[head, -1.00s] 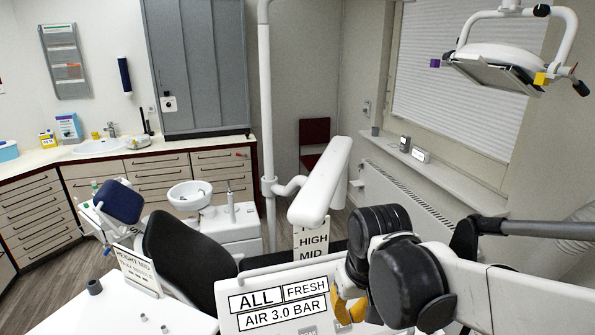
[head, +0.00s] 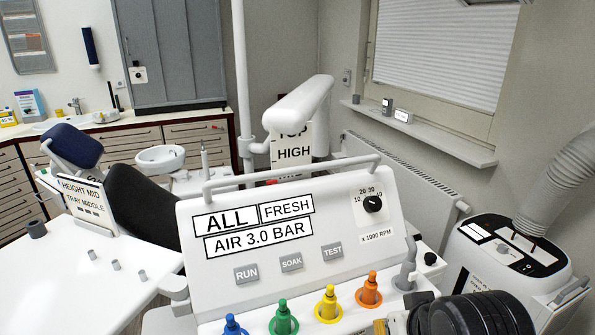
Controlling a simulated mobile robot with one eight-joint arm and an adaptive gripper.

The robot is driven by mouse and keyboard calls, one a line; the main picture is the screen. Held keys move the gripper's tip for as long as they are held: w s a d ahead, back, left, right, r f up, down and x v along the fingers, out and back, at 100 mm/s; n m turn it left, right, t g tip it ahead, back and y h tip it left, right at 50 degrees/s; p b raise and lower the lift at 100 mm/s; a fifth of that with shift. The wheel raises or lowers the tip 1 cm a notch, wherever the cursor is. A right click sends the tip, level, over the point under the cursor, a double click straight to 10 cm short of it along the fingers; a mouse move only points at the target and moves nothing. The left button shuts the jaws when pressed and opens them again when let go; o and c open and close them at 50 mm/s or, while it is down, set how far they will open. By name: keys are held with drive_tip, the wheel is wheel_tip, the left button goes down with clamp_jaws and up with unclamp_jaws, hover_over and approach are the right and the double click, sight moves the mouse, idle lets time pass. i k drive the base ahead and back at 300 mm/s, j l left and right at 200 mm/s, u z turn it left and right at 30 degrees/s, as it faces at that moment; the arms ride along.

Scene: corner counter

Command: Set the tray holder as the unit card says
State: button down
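The unit card (head: 83,200) stands on the white table at left; it reads "HEIGHT MID" and, in small letters, apparently "TRAY MIDDLE". A white scale plate (head: 293,152) behind the control panel shows "TOP", partly covered, and "HIGH"; a lower word is mostly hidden by the panel's handle. A thick white arm (head: 300,105) hangs over the scale, beside a white pole (head: 241,90). I cannot tell which part is the tray holder. A black part of my arm is at the bottom right edge; my gripper's fingers are out of view.
The control panel (head: 340,215) reads "ALL", "FRESH", "AIR 3.0 BAR", with RUN, SOAK and TEST buttons and a dial. Blue, green, yellow and orange plugs stand before it. The white table (head: 60,265) has several small pegs. A hosed unit (head: 515,260) stands at right.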

sight(69, 274)
drive_tip(key=u, duration=2.15)
drive_tip(key=j+z, duration=1.1)
drive_tip(key=j, duration=0.15)
drive_tip(key=k, duration=0.05)
